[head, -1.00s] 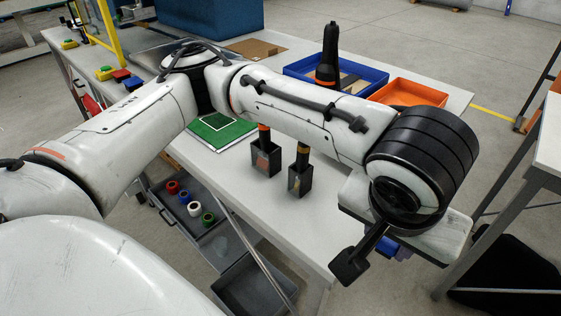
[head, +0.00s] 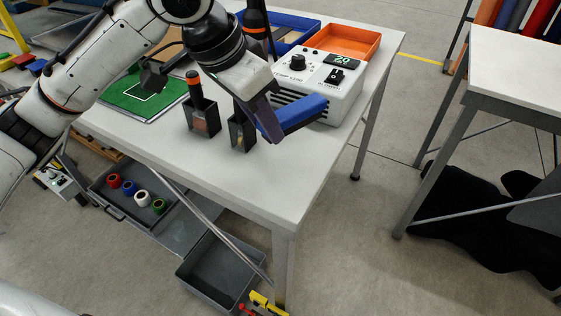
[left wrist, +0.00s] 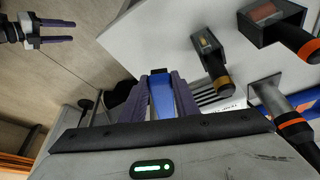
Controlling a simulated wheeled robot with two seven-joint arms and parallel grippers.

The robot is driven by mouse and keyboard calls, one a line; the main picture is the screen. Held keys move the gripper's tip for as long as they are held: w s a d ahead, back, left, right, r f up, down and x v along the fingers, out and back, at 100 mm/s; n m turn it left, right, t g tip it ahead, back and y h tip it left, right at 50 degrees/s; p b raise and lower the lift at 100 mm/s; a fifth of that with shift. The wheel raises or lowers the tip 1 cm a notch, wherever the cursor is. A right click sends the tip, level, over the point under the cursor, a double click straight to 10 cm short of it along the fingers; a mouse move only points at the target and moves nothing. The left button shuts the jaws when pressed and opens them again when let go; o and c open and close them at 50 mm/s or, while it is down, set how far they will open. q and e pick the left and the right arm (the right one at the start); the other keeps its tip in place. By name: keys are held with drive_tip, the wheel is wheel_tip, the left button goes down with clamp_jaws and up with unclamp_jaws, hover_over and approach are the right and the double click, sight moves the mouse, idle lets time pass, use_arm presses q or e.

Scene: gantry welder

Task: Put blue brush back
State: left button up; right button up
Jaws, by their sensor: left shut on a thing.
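My left gripper (head: 268,122) is over the white table and shut on the blue brush (head: 300,113). The brush sticks out to the right, tilted, in front of the white box. The left wrist view shows the brush (left wrist: 161,95) between the purple fingers. Two dark square holders stand just left of the gripper. The left holder (head: 205,122) has an orange-banded handle in it. The right holder (head: 242,134) is partly hidden by my gripper; the left wrist view shows a yellow-banded tool (left wrist: 218,72) in it. My right gripper (left wrist: 55,32) is open and empty at that view's left.
The white box with a knob and display (head: 322,82) stands close behind the brush. A blue tray (head: 303,31), an orange tray (head: 350,40) and a green board (head: 140,97) lie on the table (head: 240,185). The table's front right is clear.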

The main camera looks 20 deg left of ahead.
use_arm(q)
wheel_tip(320, 180, down, 8)
drive_tip(key=shift+f+b, duration=0.2)
drive_tip(key=shift+b, duration=0.3)
drive_tip(key=o, duration=1.2)
drive_tip(key=shift+f, duration=0.1)
drive_tip(key=shift+c, duration=0.2)
drive_tip(key=shift+s+r, duration=0.1)
drive_tip(key=shift+r, duration=0.35)
drive_tip(key=p+v, duration=0.1)
drive_tip(key=v, duration=1)
drive_tip(key=shift+r+p, duration=0.2)
drive_tip(key=shift+p, duration=0.15)
